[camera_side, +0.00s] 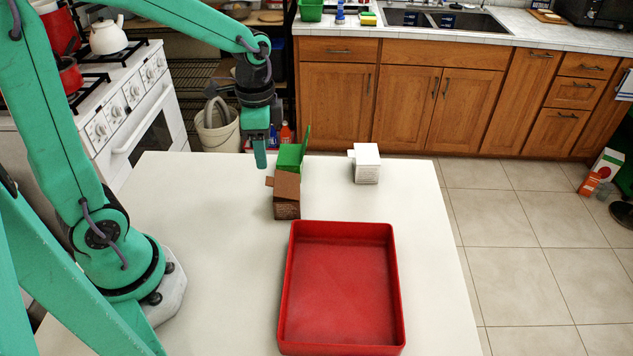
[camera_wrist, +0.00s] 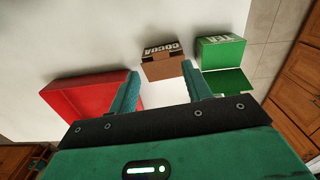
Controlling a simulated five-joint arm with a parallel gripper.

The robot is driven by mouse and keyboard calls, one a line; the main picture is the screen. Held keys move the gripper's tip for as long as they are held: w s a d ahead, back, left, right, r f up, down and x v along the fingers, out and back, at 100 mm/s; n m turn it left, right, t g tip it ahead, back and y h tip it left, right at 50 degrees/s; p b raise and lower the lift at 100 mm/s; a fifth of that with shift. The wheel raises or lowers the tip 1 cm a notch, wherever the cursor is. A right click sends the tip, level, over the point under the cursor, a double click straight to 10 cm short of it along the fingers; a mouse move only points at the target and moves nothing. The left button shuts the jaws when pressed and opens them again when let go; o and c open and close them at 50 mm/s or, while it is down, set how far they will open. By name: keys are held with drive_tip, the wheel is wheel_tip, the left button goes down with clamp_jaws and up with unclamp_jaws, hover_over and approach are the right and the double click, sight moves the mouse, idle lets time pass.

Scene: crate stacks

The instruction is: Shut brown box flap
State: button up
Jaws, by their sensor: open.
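The brown box (camera_side: 287,209), lettered COCOA in the wrist view (camera_wrist: 158,55), stands on the white table behind the red tray. Its brown flap (camera_side: 286,185) looks tilted above the box top in the side view; its exact angle is hard to tell. A small brown piece sticks out at the box's upper left. My gripper (camera_side: 261,158) is up and to the left of the brown box, apart from it. In the wrist view its two fingers (camera_wrist: 162,88) are spread with nothing held, and the brown box shows beyond the gap between them.
A green box (camera_side: 289,158), lettered TEA in the wrist view (camera_wrist: 221,50), stands close behind the brown box with its flap raised. A white box (camera_side: 367,172) stands to the right. The empty red tray (camera_side: 399,290) lies in front. The table's right side is clear.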

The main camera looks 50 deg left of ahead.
sight(283, 184)
drive_tip(key=shift+f, duration=3.45)
drive_tip(key=shift+c, duration=0.2)
clamp_jaws()
